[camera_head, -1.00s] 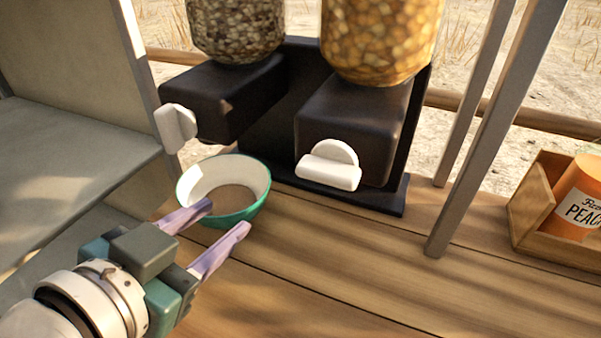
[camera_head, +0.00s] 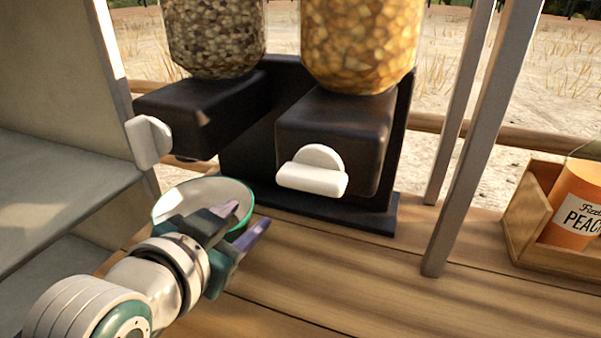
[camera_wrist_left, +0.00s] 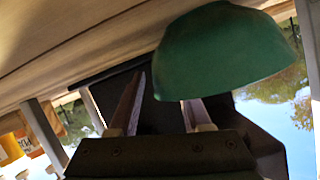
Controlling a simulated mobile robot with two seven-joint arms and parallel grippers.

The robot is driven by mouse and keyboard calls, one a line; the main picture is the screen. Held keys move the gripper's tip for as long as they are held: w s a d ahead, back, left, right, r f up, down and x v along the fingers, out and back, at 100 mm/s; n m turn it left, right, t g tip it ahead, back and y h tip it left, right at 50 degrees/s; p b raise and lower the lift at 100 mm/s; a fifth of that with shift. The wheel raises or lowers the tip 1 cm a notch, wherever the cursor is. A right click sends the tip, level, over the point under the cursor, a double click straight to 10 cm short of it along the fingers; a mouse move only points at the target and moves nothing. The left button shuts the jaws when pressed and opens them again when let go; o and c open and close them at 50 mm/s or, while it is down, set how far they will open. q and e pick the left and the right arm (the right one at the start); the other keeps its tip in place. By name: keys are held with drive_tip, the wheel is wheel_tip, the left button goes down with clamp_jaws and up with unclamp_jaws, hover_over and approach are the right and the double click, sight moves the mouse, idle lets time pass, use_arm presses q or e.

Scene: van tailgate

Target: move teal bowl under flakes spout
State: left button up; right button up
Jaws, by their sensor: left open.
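The teal bowl (camera_head: 197,190), pale inside, stands upright on the wooden counter in front of the left dispenser. My left gripper (camera_head: 250,216) is open at the bowl's near right side and hides part of it. In the left wrist view the bowl (camera_wrist_left: 222,55) covers the tip of one finger, and the other finger is clear beside it; I cannot tell whether they touch. The right dispenser, with golden flakes (camera_head: 358,45), has a black spout body (camera_head: 335,130) and a white lever (camera_head: 313,175). The counter below that lever is bare. My right gripper is not in view.
The left dispenser holds dark grains (camera_head: 213,38) and has a white lever (camera_head: 148,141). Grey posts (camera_head: 465,150) stand to the right. A wooden crate (camera_head: 523,215) with an orange peach can (camera_head: 578,205) is at far right. The front counter (camera_head: 370,285) is clear.

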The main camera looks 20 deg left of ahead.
use_arm(q)
clamp_jaws()
idle(0.3)
idle(0.3)
